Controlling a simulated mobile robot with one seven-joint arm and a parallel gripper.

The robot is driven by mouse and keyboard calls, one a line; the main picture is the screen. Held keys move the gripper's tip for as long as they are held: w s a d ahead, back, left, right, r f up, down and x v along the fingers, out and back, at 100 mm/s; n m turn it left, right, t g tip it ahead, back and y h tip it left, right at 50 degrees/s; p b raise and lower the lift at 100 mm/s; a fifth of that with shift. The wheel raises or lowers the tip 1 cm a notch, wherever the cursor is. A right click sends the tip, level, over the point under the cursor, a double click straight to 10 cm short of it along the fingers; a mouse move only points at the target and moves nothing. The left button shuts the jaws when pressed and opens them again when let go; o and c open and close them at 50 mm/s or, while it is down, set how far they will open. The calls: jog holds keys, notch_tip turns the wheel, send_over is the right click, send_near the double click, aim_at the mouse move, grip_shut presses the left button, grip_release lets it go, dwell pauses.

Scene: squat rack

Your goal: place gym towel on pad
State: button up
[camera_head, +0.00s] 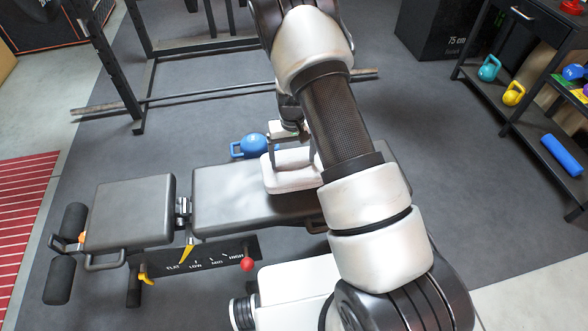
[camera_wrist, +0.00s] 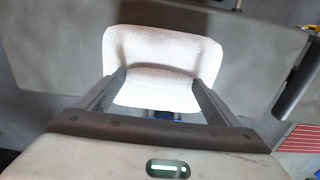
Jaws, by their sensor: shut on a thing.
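The gym towel (camera_head: 290,175) is a white folded block with rounded corners. My gripper (camera_head: 292,158) is shut on it from above, with one finger at each side. The bench's long grey pad (camera_head: 222,198) lies directly under the towel. I cannot tell whether the towel touches the pad or is held slightly above it. In the wrist view the towel (camera_wrist: 163,55) sits between my fingertips (camera_wrist: 162,82), with the grey pad (camera_wrist: 60,55) on both sides of it. My arm hides part of the pad's right end.
A shorter bench pad (camera_head: 130,212) lies to the left, beyond a hinge. A blue kettlebell (camera_head: 250,146) stands on the floor behind the long pad. The rack (camera_head: 135,100) stands behind the bench. A shelf (camera_head: 520,110) with kettlebells is at the right.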

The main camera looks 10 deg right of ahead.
aim_at(293, 166)
jog(key=shift+f+b, duration=0.5)
jog(key=shift+f, duration=1.55)
jog(key=shift+f, duration=0.1)
jog(key=shift+f, duration=0.15)
jog(key=o, duration=1.4)
jog(key=shift+r, duration=0.2)
